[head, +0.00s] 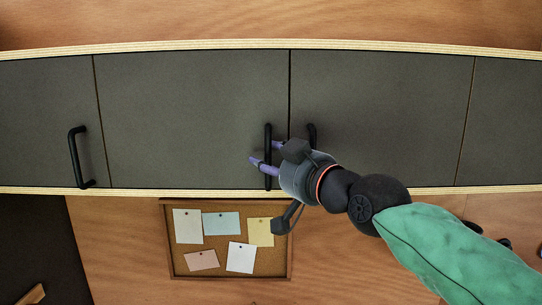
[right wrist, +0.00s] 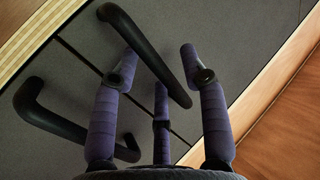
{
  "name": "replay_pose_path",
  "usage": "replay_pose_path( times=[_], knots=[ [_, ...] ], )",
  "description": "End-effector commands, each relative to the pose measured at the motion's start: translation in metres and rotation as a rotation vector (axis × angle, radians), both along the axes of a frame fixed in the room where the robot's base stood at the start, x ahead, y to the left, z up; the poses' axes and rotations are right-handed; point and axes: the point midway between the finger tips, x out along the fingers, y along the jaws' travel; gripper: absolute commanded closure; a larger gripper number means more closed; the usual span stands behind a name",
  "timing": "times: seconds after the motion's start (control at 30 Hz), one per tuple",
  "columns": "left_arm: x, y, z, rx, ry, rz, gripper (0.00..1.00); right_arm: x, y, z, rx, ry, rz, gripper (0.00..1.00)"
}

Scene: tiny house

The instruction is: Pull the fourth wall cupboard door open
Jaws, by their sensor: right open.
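A row of dark grey wall cupboard doors runs across the head view. The door left of the middle seam (head: 180,120) looks closed and has a black bar handle (head: 268,130) by its right edge. My right gripper (head: 266,154) is open at this handle, with its purple fingertips on either side of the bar. In the right wrist view the bar (right wrist: 150,54) passes between the spread fingers (right wrist: 157,57). I cannot tell whether they touch it. My left gripper is not in view.
The neighbouring door (head: 390,110) has its own handle (head: 312,133) close to the right of my gripper; another handle (head: 76,157) is at far left. A cork board (head: 225,270) with pinned notes hangs below the cupboards on the wooden wall.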

Motion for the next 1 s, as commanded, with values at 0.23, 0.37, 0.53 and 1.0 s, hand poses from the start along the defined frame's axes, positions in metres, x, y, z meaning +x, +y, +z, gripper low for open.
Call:
replay_pose_path(
  times=[0.23,0.37,0.53,1.0],
  knots=[
    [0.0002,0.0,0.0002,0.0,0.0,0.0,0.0,0.0021,0.0017,-0.0011,-0.001,0.001,0.0,0.56],
    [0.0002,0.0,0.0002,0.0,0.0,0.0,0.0,0.002,0.0016,-0.001,-0.001,0.001,0.0,0.75],
    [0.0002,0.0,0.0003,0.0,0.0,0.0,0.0,0.002,0.0016,-0.0009,-0.001,0.001,0.0,1.0],
    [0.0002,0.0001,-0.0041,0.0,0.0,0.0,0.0,0.0035,0.0087,-0.0025,-0.002,0.001,-0.009,1.0]
  ],
)
